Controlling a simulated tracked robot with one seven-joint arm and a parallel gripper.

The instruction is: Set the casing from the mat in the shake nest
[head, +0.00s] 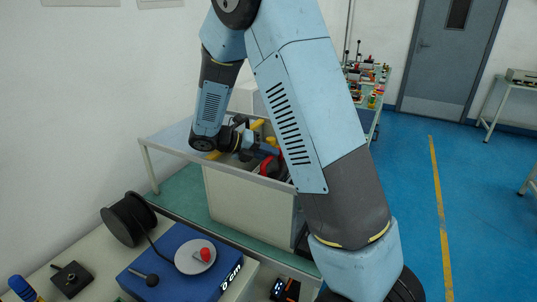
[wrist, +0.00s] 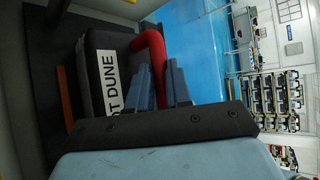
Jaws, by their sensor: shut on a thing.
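The casing (wrist: 112,75) is a dark box with a white label reading "OT DUNE" and a red curved handle (wrist: 155,45). My gripper (wrist: 160,70) is shut on the red handle, its blue fingers one on each side. In the head view my gripper (head: 266,152) is over the pale bench unit, with the casing's red handle (head: 271,165) beside it; most of the casing is hidden by my arm. Yellow pieces (head: 258,124) stand around the gripper; I cannot tell whether they belong to the shake nest. Whether the casing touches what lies below is hidden.
A blue box (head: 165,262) with a round plate and red knob stands in front, beside a black spool (head: 128,219). A small dark device with an orange part (head: 286,290) lies at the bottom. A loaded cart (head: 368,95) stands behind.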

